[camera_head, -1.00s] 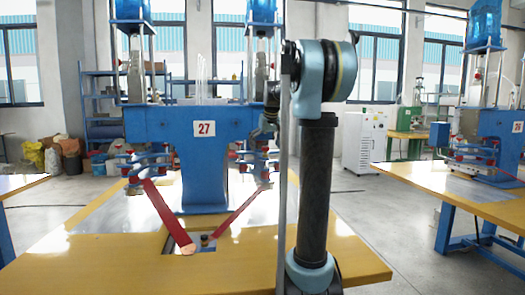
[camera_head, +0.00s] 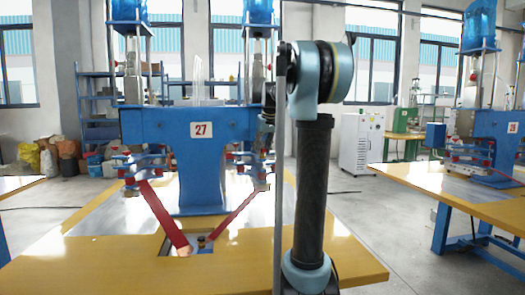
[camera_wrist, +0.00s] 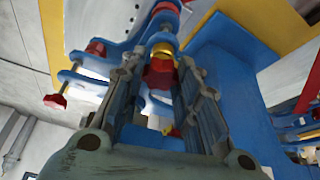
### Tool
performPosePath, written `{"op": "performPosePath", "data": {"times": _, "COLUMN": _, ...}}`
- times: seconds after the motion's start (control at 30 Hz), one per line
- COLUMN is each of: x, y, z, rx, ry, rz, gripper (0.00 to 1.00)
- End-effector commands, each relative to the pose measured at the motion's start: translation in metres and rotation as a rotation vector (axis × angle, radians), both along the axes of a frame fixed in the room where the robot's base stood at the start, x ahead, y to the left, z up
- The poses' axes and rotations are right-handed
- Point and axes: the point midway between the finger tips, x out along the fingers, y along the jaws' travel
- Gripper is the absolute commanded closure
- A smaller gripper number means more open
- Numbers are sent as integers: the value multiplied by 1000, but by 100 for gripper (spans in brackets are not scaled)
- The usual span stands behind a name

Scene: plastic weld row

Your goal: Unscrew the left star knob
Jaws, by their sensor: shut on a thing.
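In the wrist view, a red knob (camera_wrist: 160,74) sits between the fingers of my gripper (camera_wrist: 158,80), below a yellow collar (camera_wrist: 162,48) on a blue bracket. My gripper is shut on this knob; the fingers partly cover its sides. Other red knobs show at the left (camera_wrist: 55,101), upper left (camera_wrist: 95,47) and top (camera_wrist: 166,8), apart from the fingers. I cannot tell from these views which one is the left star knob. In the head view my arm rises at the right of the blue machine numbered 27 (camera_head: 160,130), and my gripper cannot be made out.
A yellow-edged table (camera_head: 110,252) stands before me, with two red strips (camera_head: 165,218) running down from the machine's blue clamps to a small recess. A second machine (camera_head: 495,140) stands on a table at the right. The floor between the tables is clear.

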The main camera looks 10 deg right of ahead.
Motion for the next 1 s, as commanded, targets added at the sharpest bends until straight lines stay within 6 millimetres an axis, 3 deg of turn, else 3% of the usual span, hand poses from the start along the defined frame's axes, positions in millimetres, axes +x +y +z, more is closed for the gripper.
{"op": "performPosePath", "data": {"times": 1.0, "x": 6, "y": -1, "z": 1, "rx": 5, "ry": -2, "rz": 940, "gripper": 92}}
